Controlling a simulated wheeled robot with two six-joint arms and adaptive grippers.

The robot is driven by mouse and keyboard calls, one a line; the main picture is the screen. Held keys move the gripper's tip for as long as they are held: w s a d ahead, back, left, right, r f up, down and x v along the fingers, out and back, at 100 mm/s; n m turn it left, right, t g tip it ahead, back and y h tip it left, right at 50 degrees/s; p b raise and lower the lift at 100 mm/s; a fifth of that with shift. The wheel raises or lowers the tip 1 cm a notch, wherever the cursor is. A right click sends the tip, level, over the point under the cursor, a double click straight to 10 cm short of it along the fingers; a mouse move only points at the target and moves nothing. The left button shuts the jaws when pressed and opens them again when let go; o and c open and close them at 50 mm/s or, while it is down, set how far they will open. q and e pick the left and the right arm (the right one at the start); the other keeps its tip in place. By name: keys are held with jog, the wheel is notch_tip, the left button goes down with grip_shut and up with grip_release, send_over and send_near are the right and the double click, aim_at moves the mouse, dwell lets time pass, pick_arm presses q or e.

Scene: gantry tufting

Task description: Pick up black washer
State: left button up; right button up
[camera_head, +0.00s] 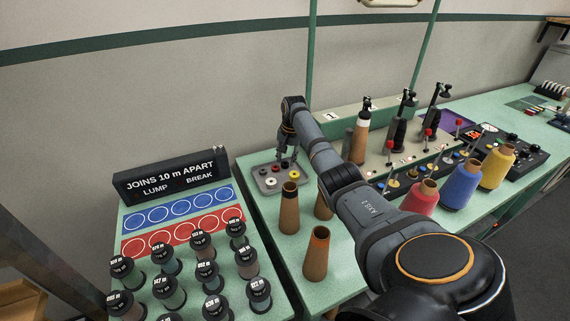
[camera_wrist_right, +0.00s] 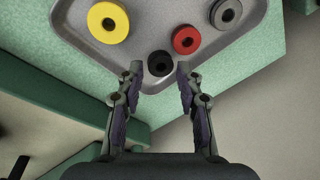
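The black washer (camera_wrist_right: 160,63) lies near the rim of a grey tray (camera_wrist_right: 82,45) in the right wrist view. My right gripper (camera_wrist_right: 158,70) is open, with one fingertip on each side of the washer and a visible gap to each. I cannot tell the height of the fingertips above the tray. In the head view my right gripper (camera_head: 288,163) points down over the tray (camera_head: 268,190); the black washer is not clearly made out there. My left gripper is not in view.
A red washer (camera_wrist_right: 186,40) lies close to the right fingertip. A yellow washer (camera_wrist_right: 108,22) and a grey washer (camera_wrist_right: 225,13) lie farther off in the tray. Brown cones (camera_head: 289,210) stand near the tray. A sign (camera_head: 170,178) stands to its left.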

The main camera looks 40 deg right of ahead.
jog(key=shift+w+f, duration=0.2)
jog(key=shift+f, duration=0.65)
grip_shut()
jog(key=shift+r, duration=0.15)
jog(key=shift+d+r, duration=0.1)
jog(key=shift+r, duration=0.25)
notch_tip(320, 180, up, 2)
jog(key=shift+s+d+r+b, duration=0.1)
jog(key=shift+r+b, duration=0.1)
jog(key=shift+b, duration=0.35)
jog(key=s+d+r+b, duration=0.2)
jog(key=s+r+b, duration=0.2)
jog(key=s+r, duration=0.5)
jog(key=s, duration=0.4)
jog(key=shift+s+d+r, duration=0.25)
jog(key=shift+d+r, duration=0.1)
jog(key=shift+r, duration=0.05)
